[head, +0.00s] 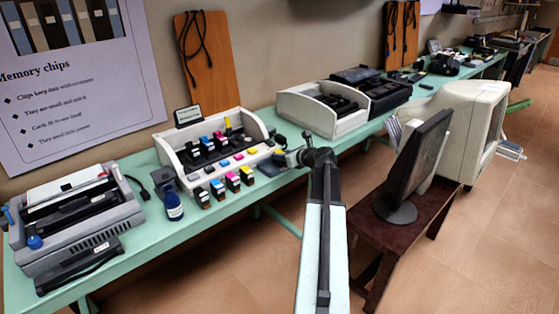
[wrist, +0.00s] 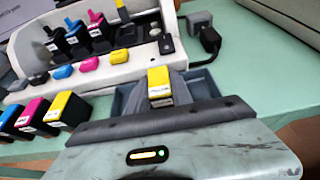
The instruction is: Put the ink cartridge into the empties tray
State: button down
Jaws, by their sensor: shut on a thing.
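My gripper (wrist: 160,98) is shut on an ink cartridge (wrist: 158,80) with a yellow top and a pale label. A blue-grey tray (wrist: 208,83) shows on both sides of the fingers in the wrist view, partly hidden by my gripper. The cartridge appears over the tray; I cannot tell whether it touches it.
A white printer body (head: 183,160) holding several cartridges stands left of my gripper. A row of cartridges (head: 218,189) stands before it on the green table (head: 165,236). A black adapter (wrist: 210,39) lies behind the tray. A monitor (head: 412,160) stands right of my arm.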

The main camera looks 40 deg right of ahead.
jog(key=shift+w+a+f, duration=0.1)
jog(key=shift+a, duration=0.05)
jog(key=c, duration=1.1)
grip_release()
jog(key=shift+c, duration=0.2)
jog(key=shift+r, duration=0.2)
jog(key=p+v, duration=0.4)
jog(key=v, duration=0.8)
jog(key=shift+p, duration=0.35)
